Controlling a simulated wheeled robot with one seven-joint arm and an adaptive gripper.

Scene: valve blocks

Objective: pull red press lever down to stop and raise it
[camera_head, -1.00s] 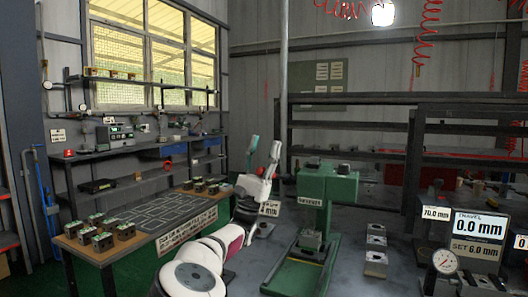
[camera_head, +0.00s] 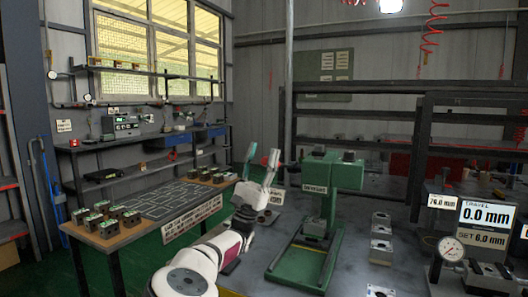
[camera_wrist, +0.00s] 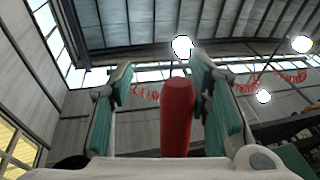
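The green press (camera_head: 335,175) stands on a green base (camera_head: 303,262) right of centre in the head view. My gripper (camera_head: 262,164) is just left of the press head, pointing up, its two teal-padded fingers apart. In the wrist view a red lever (camera_wrist: 177,118) stands upright between the fingers of my gripper (camera_wrist: 165,88). It is closer to the right finger, with a wide gap to the left one. Whether it touches the right finger is hard to tell. In the head view the lever is mostly hidden by the fingers.
A display (camera_head: 486,215) reading 0.0 mm and a dial gauge (camera_head: 451,249) stand at right. A marked table (camera_head: 140,205) with several small blocks is at left. Dark rails (camera_head: 400,145) run behind the press.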

